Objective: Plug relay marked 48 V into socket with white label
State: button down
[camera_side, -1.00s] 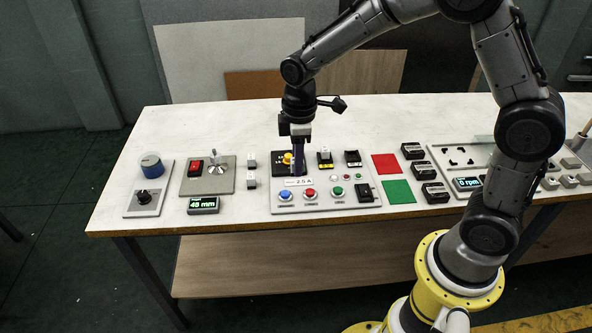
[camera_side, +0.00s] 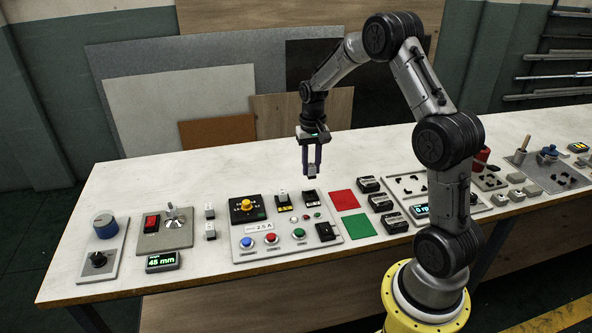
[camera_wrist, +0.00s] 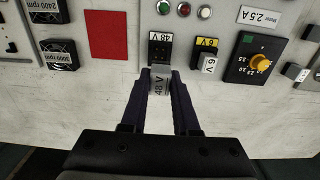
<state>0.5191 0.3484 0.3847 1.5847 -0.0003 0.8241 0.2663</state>
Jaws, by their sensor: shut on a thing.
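My gripper (camera_side: 312,165) is shut on a small grey relay (camera_side: 312,171), held in the air above the control panel's far side. In the wrist view the relay (camera_wrist: 159,83) between my fingers reads 48 V. The black socket with a white label (camera_wrist: 158,50) lies just beyond the held relay there, apart from it; its label also reads 48 V. In the side view this socket (camera_side: 308,197) is at the panel's upper right and looks empty. Beside it, the yellow-labelled socket (camera_wrist: 206,44) holds a relay marked 6 V (camera_wrist: 208,64).
Two loose relays lie on the table, one (camera_side: 209,211) behind the other (camera_side: 211,231). Red (camera_side: 343,199) and green (camera_side: 358,225) squares lie right of the panel. The table behind the panel is clear.

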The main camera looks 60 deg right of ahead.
aim_at(311, 165)
jog(key=shift+f, duration=0.1)
dwell(0.3)
jog(key=shift+f, duration=2.8)
jog(key=shift+f, duration=0.95)
jog(key=c, duration=0.6)
grip_release()
jog(key=shift+r, duration=0.1)
notch_tip(311, 165, up, 14)
jog(key=shift+f, duration=0.2)
